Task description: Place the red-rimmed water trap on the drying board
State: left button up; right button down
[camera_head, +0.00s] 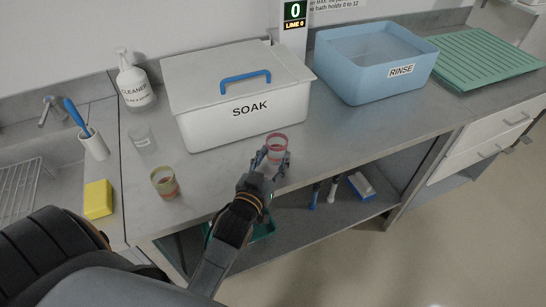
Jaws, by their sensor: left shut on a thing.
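The red-rimmed water trap (277,143) is a small clear cup with a red rim. My left gripper (270,160) is shut on it at the front edge of the counter, in front of the SOAK tub. The trap looks upright; whether it touches the counter I cannot tell. The drying board, a green ribbed board (484,56), lies at the far right of the counter, right of the RINSE tub, with nothing on it. My right gripper is not in view.
The lidded white SOAK tub (250,110) and open blue RINSE tub (375,62) stand at the back. The counter before the RINSE tub is clear. A display reads 0.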

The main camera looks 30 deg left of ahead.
pick_arm(q)
jog(key=shift+f, duration=0.1)
jog(key=o, duration=0.7)
jog(key=shift+f, duration=0.1)
jog(key=o, duration=0.5)
jog(key=shift+c, duration=0.2)
